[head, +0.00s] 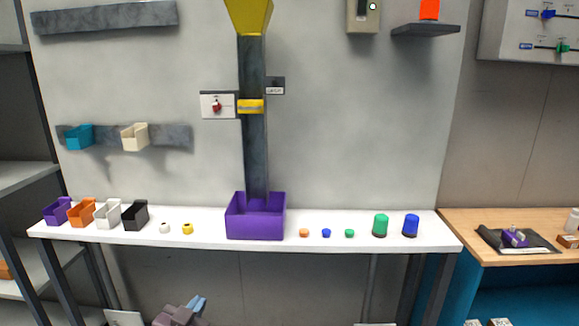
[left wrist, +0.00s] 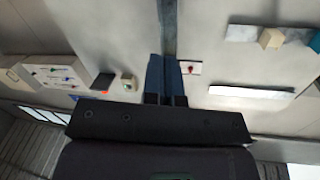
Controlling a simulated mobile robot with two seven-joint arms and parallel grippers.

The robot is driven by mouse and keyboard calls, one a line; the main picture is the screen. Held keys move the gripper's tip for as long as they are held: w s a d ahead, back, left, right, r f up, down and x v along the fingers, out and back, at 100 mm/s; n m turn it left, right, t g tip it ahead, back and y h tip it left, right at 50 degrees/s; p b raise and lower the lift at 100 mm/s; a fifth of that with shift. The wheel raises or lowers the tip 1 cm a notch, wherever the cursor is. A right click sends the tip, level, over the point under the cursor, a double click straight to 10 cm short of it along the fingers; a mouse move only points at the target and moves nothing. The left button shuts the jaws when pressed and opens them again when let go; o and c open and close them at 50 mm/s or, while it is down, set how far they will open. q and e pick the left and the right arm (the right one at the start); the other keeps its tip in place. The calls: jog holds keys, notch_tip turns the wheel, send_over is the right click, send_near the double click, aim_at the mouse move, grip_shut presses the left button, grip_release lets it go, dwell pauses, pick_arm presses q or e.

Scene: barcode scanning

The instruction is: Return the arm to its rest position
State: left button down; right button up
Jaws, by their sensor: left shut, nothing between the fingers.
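My left gripper (head: 198,302) shows at the bottom edge of the head view, left of centre, below the white table. Its blue fingers also show in the left wrist view (left wrist: 164,72), pressed together with nothing between them. No object touches it. Most of the left arm is outside the head view. My right gripper is in neither view.
A long white table (head: 335,240) holds small bins, a purple box (head: 255,222), small coloured pieces and two cylinders. A yellow funnel (head: 248,15) tops a dark wall chute. A dark shelf rack stands left, a wooden desk (head: 480,220) right.

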pick_arm(q)
jog(key=s+a+f+n+g+y, duration=0.2)
jog(key=s+a+f, duration=0.2)
jog(key=s+f, duration=0.6)
jog(key=s+a+f+n+g+y, duration=0.1)
jog(key=s+a+f+n+g, duration=0.1)
jog(key=s+f, duration=0.7)
jog(key=s+a+g, duration=0.1)
jog(key=s+a, duration=0.1)
jog(key=s, duration=0.3)
jog(key=shift+s+f+n+y, duration=0.2)
jog(key=shift+f+n+y, duration=0.1)
jog(key=shift+f+y, duration=0.1)
